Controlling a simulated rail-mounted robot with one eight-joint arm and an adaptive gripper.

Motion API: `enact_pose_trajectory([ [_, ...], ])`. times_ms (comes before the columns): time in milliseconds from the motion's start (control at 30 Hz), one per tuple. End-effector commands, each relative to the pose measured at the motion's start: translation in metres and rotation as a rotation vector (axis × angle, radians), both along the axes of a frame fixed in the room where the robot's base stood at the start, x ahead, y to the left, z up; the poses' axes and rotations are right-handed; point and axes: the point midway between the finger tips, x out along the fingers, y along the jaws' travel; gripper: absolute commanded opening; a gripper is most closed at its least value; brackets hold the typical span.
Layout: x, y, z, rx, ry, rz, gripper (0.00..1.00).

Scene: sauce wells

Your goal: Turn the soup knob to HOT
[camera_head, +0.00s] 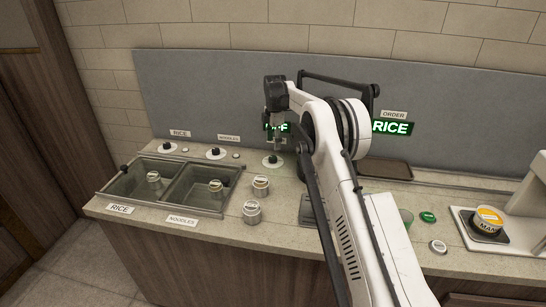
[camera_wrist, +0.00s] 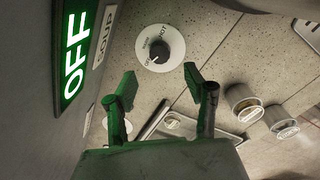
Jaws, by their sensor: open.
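The soup knob (camera_wrist: 160,48) is a dark knob on a round white dial with small printed settings around it, HOT among them. In the head view the white dial (camera_head: 272,163) sits on the counter just below my gripper (camera_head: 278,143). A green-lit sign (camera_wrist: 75,55) reads OFF, with a SOUP label beside it; my arm partly covers this sign in the head view. In the wrist view my gripper (camera_wrist: 160,78) is open and empty. Its fingers are spread, one toward each side of the knob, and appear apart from it.
Two sunken wells labelled RICE (camera_head: 120,209) and NOODLES (camera_head: 182,221) lie at left, with their own knobs behind. Lidded containers (camera_head: 252,212) stand at the front. A grey backsplash (camera_head: 210,90) rises behind. A lit RICE order sign (camera_head: 392,128) and a tray (camera_head: 385,168) are at right.

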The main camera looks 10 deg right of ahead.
Motion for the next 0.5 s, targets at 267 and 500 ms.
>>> enact_pose_trajectory([
  [267, 0.003, 0.001, -0.051, 0.0, 0.0, 0.0, 0.48],
  [500, 0.004, 0.001, -0.077, 0.0, 0.0, -0.001, 0.48],
])
